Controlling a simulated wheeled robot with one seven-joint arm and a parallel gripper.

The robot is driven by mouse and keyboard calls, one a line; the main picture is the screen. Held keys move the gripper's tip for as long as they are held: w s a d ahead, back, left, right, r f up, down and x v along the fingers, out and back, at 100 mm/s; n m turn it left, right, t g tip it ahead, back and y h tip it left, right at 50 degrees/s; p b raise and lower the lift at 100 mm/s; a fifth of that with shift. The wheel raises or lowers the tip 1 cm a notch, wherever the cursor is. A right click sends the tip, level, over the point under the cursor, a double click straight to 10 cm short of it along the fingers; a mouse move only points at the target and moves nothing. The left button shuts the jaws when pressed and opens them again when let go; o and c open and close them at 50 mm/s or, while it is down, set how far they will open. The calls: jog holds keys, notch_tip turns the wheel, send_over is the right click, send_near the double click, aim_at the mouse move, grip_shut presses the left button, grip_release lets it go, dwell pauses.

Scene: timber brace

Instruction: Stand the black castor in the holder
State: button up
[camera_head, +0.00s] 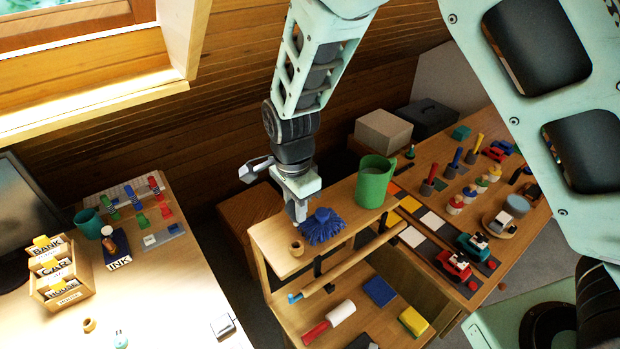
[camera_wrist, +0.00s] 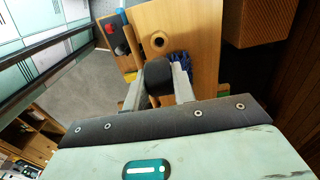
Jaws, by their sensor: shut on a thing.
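My gripper (camera_head: 297,212) points down over the small upper wooden shelf. In the wrist view my gripper (camera_wrist: 158,88) is shut on the black castor (camera_wrist: 158,74), a dark rounded piece between the two fingers. In the head view I cannot make out the castor at the fingers. The holder (camera_head: 297,248) looks like a small round wooden cup on the shelf, just below and in front of my fingertips. In the wrist view the holder (camera_wrist: 157,41) shows its dark open hole, beyond the castor and apart from it.
A blue bristly brush (camera_head: 322,226) lies close right of my gripper. A green mug (camera_head: 374,182) stands farther right on the shelf (camera_head: 272,238). A lower shelf holds a roller (camera_head: 330,321) and coloured blocks. A toy-covered table stands right, a desk left.

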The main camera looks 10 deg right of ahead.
aim_at(295, 225)
jog(key=shift+s+a+f, duration=0.1)
jog(key=shift+s+a, duration=0.05)
dwell(0.4)
jog(key=shift+f+b, duration=1.55)
jog(key=shift+f, duration=1.45)
jog(key=shift+p, duration=0.4)
jog(key=shift+f+b, duration=0.55)
jog(key=shift+f, duration=0.85)
dwell(0.3)
jog(key=o, duration=1.1)
jog(key=shift+c, duration=0.2)
